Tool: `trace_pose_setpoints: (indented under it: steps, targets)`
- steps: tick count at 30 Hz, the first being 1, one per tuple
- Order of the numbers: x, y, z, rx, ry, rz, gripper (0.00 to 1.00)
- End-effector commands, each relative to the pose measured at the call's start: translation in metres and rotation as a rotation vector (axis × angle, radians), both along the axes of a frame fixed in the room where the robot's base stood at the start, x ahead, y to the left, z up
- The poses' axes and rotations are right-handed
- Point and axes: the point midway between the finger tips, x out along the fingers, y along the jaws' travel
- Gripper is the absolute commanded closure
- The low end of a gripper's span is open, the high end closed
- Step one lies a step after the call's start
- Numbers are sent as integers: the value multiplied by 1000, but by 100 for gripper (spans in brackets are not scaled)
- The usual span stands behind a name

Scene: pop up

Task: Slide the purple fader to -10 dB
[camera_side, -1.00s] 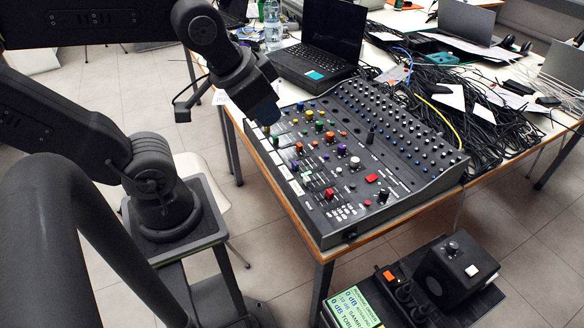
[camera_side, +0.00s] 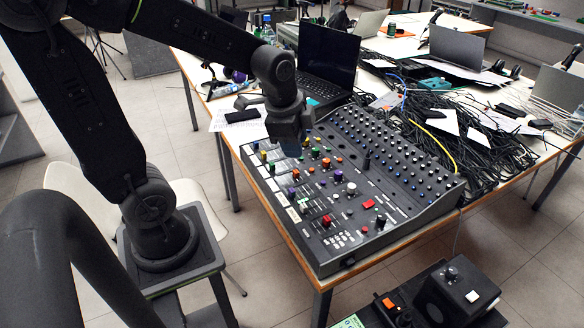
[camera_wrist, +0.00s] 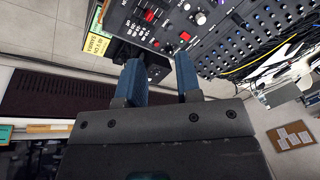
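The black mixing console (camera_side: 400,205) lies on the table in the side view, with coloured fader caps and knobs. Two small purple caps show on it, one (camera_side: 338,175) right of centre and one (camera_side: 292,191) nearer its left edge. I cannot tell which is the purple fader, and its dB marks are too small to read. My gripper (camera_side: 290,147) points down over the console's far left corner, beyond both purple caps. In the wrist view its two blue fingers (camera_wrist: 160,65) stand apart with nothing between them.
Red (camera_side: 326,221), orange, green and white (camera_side: 351,188) caps stand close around the purple ones. A laptop (camera_side: 328,55) stands behind the console, and tangled black cables (camera_side: 480,140) lie to its right. A black box with knobs (camera_side: 455,290) is below the table's front edge.

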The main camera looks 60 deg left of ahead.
Motion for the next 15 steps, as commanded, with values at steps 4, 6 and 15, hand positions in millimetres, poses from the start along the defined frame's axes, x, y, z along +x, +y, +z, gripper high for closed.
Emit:
trace_pose_setpoints:
  steps: [4,6,15]
  targets:
    - [25,33,-48,49,119,-278,68]
    - [32,48,-71,59,162,-410,68]
    - [41,86,-139,57,254,-784,68]
